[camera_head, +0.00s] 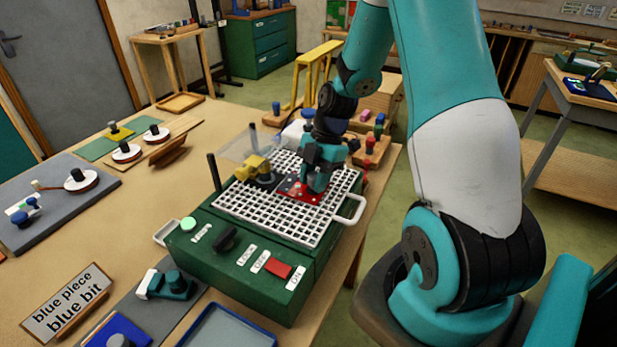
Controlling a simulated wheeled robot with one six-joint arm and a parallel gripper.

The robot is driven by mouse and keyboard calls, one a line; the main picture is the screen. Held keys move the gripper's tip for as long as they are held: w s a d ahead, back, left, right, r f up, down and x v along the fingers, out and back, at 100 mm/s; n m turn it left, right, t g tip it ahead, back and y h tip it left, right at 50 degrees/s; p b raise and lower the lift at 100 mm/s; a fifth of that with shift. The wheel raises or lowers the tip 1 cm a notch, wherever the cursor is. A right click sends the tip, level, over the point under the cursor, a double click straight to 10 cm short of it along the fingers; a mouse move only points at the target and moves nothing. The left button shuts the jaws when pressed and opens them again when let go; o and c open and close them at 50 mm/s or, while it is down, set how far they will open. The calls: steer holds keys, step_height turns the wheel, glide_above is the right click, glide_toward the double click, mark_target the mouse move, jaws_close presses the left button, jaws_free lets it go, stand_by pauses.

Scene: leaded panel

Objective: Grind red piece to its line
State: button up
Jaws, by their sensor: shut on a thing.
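The red piece (303,197) lies flat on the white grid top (240,207) of the green grinder (228,261). My gripper (318,182) is over the red piece from above and is shut on it or on a part standing on it; the fingertips hide the exact contact. The yellow grinding head (256,168) stands just left of the red piece, with a small gap between them as far as I can tell. The line on the red piece is too small to make out. The grinder's front has a green button, a black knob and a red switch.
A clear shield (245,148) stands behind the grinding head. Wooden blocks with coloured handles (372,150) are right of the grinder.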

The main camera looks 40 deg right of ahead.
steer(key=shift+s, duration=0.15)
steer(key=o, duration=0.9)
steer(key=shift+o, duration=0.2)
steer(key=b+v, duration=0.2)
steer(key=v, duration=1.5)
steer(key=shift+r, duration=0.25)
